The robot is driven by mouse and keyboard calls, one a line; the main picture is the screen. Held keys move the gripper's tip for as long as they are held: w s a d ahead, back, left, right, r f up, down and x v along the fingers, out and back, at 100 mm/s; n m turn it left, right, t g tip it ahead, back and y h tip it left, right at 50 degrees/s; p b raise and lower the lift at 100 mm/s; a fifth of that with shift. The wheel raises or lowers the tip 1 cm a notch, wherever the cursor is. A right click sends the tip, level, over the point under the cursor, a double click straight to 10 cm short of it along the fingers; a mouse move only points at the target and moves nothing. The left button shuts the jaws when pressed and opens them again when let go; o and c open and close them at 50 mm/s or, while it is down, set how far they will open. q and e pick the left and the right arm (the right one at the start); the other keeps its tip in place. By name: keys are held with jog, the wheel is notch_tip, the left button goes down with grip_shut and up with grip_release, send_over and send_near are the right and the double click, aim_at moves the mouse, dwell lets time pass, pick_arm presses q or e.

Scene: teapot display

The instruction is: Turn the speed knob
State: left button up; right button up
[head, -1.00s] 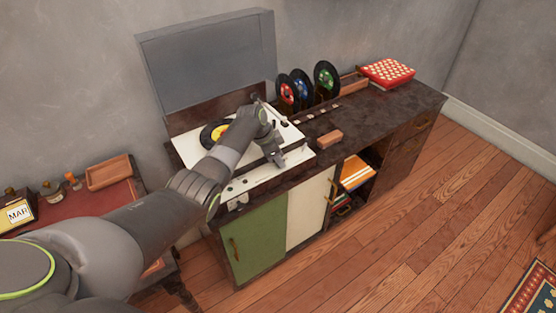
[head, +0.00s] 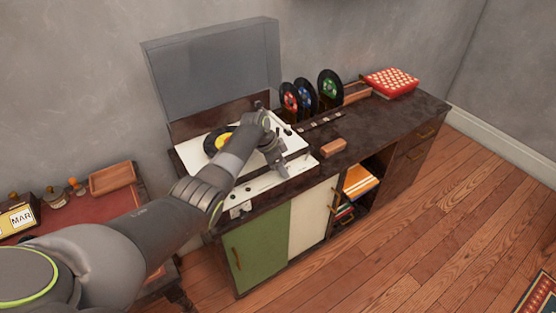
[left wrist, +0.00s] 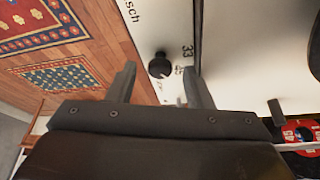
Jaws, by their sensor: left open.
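A small black round knob (left wrist: 159,67) stands on the white panel of the record player in the left wrist view, beside the printed numbers 33 and 45. My left gripper (left wrist: 161,82) is open, with one finger on each side of the knob in that picture. I see no clear contact between fingers and knob. In the head view my left gripper (head: 282,170) points down over the front right part of the white record player (head: 268,183), and the knob cannot be made out there. A black record with a yellow label (head: 213,141) lies on the player. My right gripper is out of view.
The clear lid (head: 210,65) stands open behind the player. Several upright records (head: 329,86), a brown block (head: 333,146) and a red-and-white box (head: 391,82) are on the dark cabinet top (head: 385,125). A side table with a wooden tray (head: 112,178) stands at the left.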

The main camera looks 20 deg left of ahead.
pick_arm(q)
jog(key=v, duration=1.7)
jog(key=shift+r, duration=0.2)
jog(key=shift+a+f, duration=0.1)
